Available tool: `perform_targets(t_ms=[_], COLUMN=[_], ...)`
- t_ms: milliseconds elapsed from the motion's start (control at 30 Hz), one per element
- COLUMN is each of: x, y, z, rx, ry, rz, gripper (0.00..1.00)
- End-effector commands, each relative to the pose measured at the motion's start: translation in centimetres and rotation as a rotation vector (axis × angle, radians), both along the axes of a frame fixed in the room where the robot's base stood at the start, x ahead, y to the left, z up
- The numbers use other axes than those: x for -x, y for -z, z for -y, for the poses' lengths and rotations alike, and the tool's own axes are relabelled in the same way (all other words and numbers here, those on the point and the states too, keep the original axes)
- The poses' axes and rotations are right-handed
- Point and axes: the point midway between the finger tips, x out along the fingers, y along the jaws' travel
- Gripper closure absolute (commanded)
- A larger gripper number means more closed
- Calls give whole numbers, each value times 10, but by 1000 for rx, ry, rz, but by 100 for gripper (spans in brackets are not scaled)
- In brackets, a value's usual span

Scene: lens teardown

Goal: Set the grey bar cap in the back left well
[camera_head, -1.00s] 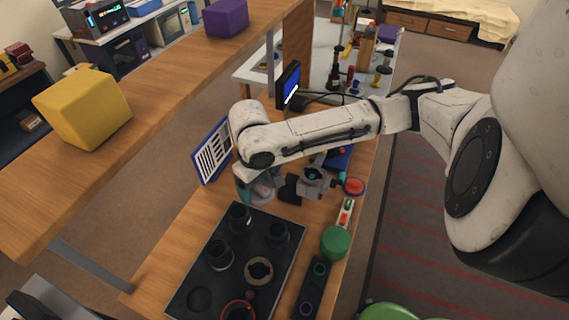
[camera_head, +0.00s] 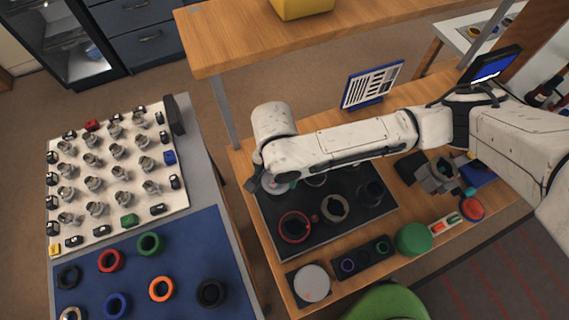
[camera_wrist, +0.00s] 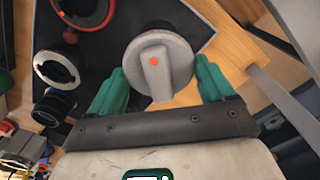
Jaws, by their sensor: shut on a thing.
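The grey bar cap (camera_wrist: 155,62) is a round grey disc with a raised bar and an orange dot. In the wrist view its rim sits between the green fingertips of my gripper (camera_wrist: 158,72), which is shut on it. In the head view my gripper (camera_head: 272,187) is over the left end of the dark tray (camera_head: 287,247), and the cap shows only as a small grey part (camera_head: 278,188). The arm hides the tray's back left part, including the well there. I cannot tell whether the cap touches the tray.
A red ring part (camera_head: 295,226) and a beige-rimmed ring part (camera_head: 333,208) sit in the tray close to my gripper. A grey-white disc (camera_head: 312,283), a dark strip (camera_head: 361,257) and a green round thing (camera_head: 413,239) lie in front. A sign (camera_head: 372,85) stands behind.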

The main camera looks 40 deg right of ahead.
Motion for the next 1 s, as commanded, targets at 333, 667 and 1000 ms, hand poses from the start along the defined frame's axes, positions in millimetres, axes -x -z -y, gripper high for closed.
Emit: perform_targets(t_ms=[333,667,1000], x=[0,0,0], y=[32,61,65], z=[1,1,1], rx=[1,1,0], ry=[-1,-2,-1], rz=[0,0,0], gripper=[47,47,47])
